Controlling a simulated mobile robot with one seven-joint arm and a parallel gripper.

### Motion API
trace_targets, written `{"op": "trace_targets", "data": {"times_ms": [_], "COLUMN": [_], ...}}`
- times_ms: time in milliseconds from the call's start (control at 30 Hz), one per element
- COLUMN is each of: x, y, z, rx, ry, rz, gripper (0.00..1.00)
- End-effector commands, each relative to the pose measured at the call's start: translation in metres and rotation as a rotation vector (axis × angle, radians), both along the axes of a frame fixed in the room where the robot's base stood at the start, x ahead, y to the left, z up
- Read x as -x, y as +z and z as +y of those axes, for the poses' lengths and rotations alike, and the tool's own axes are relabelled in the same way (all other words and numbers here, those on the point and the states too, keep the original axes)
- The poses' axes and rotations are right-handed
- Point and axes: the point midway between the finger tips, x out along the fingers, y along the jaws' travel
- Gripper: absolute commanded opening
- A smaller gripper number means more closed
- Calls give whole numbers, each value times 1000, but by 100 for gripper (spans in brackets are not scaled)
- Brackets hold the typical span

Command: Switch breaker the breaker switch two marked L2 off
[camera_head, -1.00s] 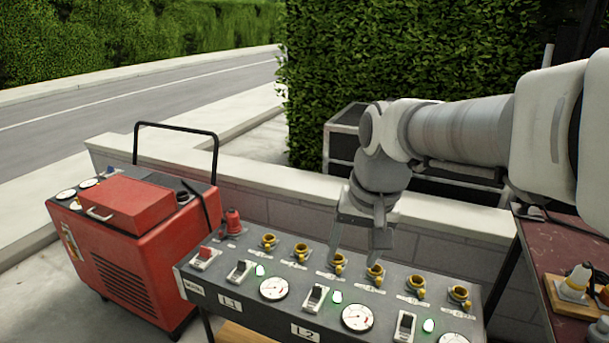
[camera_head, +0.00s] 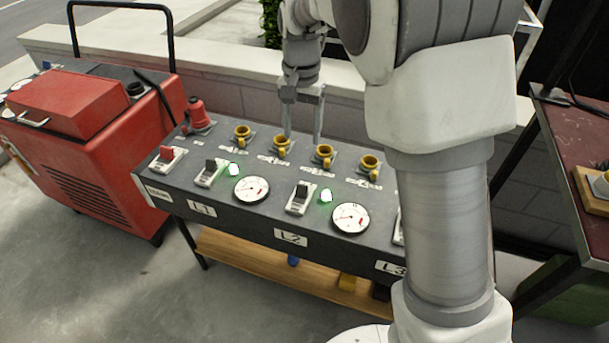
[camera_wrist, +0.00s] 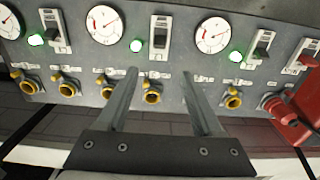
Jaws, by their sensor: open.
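The L2 breaker switch (camera_head: 301,197) is a white block with a black toggle on the grey panel, above the label L2 (camera_head: 290,237). A lit green lamp (camera_head: 326,196) is beside it. In the wrist view the L2 switch (camera_wrist: 160,38) lies ahead, in line with the gap between my fingers. My gripper (camera_head: 303,137) is open and empty over the yellow socket row, behind the L2 switch and apart from it. In the wrist view its fingertips (camera_wrist: 160,73) point towards the panel.
The L1 switch (camera_head: 210,172) and a red-toggle switch (camera_head: 167,158) are to the left. Dial gauges (camera_head: 350,218) and yellow sockets (camera_head: 324,154) stand on the panel. A red plug (camera_head: 198,115) is at its back left. A red machine (camera_head: 95,135) stands left.

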Motion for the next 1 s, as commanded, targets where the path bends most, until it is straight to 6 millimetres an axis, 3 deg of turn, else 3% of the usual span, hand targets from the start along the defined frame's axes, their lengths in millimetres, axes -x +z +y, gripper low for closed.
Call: {"op": "trace_targets", "data": {"times_ms": [700, 1000], "x": [1, 1], "y": [-142, -169], "z": [0, -1], "rx": [2, 1], "ry": [0, 1], "rz": [2, -1], "gripper": [68, 68]}}
